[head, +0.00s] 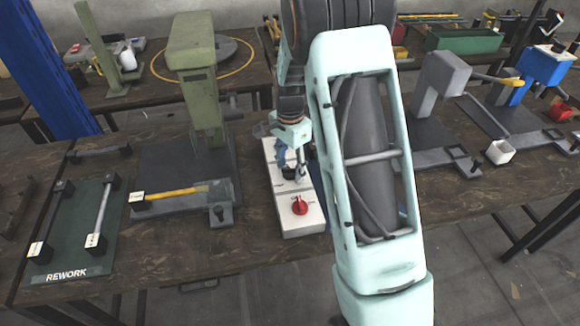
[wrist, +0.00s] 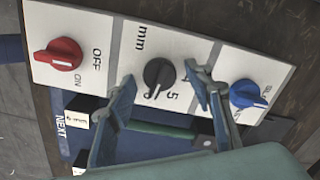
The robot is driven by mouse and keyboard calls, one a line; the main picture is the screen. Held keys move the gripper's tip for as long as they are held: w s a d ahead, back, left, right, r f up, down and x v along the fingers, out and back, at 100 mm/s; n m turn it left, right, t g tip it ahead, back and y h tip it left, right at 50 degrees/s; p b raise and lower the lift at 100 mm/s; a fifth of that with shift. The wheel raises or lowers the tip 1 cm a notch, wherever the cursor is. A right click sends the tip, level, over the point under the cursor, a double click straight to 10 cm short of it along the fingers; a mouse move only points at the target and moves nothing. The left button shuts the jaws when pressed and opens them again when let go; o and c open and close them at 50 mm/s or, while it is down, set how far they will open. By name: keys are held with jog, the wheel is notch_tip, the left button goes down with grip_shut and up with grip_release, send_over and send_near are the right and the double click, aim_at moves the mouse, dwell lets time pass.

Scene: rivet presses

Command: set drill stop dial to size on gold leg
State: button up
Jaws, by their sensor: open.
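The black drill stop dial (wrist: 158,75) sits mid-panel in the wrist view, beside "mm" and printed numbers, a 5 among them. Its exact setting is not clear. My gripper (wrist: 160,78) is open, with one finger on each side of the dial; both fingers look apart from it. In the head view my gripper (head: 291,168) is over the white control panel (head: 315,219), and the dial is mostly hidden. A gold-yellow leg (head: 170,194) lies at the green press (head: 192,62), a white tag (head: 137,197) at its left end; the tag's writing is too small to read.
The panel also has a red ON/OFF switch (wrist: 58,54) and a blue knob (wrist: 248,93) close to my right finger. A blue NEXT mat (wrist: 70,145) lies beside it. A REWORK mat (head: 75,225) with grey legs is at left. More presses stand at right.

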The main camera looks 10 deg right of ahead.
jog(key=shift+c, duration=0.3)
jog(key=c, duration=1.1)
jog(key=n+b, duration=0.1)
jog(key=n, duration=0.3)
jog(key=shift+f+n, duration=0.1)
jog(key=shift+n, duration=0.2)
jog(key=n, duration=0.5)
jog(key=shift+b, duration=0.4)
jog(key=n, duration=0.5)
jog(key=shift+n, duration=2.6)
